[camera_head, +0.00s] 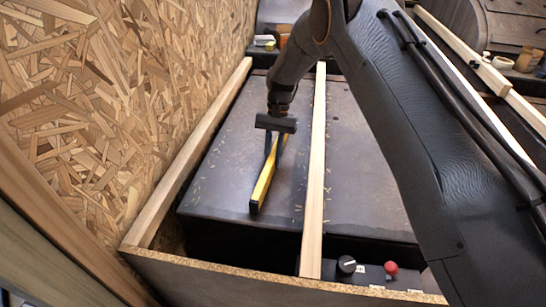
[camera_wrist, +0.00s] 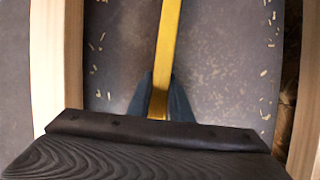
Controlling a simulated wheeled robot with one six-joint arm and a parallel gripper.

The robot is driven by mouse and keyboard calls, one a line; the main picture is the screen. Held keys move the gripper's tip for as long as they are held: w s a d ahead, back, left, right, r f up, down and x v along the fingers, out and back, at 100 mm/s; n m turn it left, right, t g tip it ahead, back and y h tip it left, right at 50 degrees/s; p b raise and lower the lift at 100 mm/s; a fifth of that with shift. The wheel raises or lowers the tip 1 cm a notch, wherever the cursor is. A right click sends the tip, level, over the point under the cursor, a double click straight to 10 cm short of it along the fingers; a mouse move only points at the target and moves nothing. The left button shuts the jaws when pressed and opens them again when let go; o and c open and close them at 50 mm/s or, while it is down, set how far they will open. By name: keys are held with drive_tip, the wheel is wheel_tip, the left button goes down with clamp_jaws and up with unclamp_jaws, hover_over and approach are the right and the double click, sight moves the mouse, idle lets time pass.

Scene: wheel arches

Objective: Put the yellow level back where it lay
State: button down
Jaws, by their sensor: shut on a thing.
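The yellow level (camera_head: 265,183) is a long narrow bar with a dark end cap, seen over the dark panel on the left side of the wooden divider. My gripper (camera_head: 273,150) points down and is shut on the level, with one finger on each side of it. In the wrist view the level (camera_wrist: 168,45) runs from the top edge down between the fingers of my gripper (camera_wrist: 161,100). I cannot tell whether the level touches the panel or hangs just above it. The part of the level behind my gripper is mostly hidden.
The dark panel (camera_head: 225,160) has pale wood chips strewn on it. A wooden strip (camera_head: 314,170) bounds it on the right, another (camera_head: 190,155) on the left along a chipboard wall (camera_head: 130,80). A black knob (camera_head: 346,265) and a red button (camera_head: 391,268) sit at the front.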

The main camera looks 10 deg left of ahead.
drive_tip(key=c, duration=1.5)
unclamp_jaws()
drive_tip(key=shift+c, duration=0.2)
drive_tip(key=shift+p+v, duration=0.8)
drive_tip(key=shift+v, duration=3.15)
drive_tip(key=shift+s+r, duration=0.1)
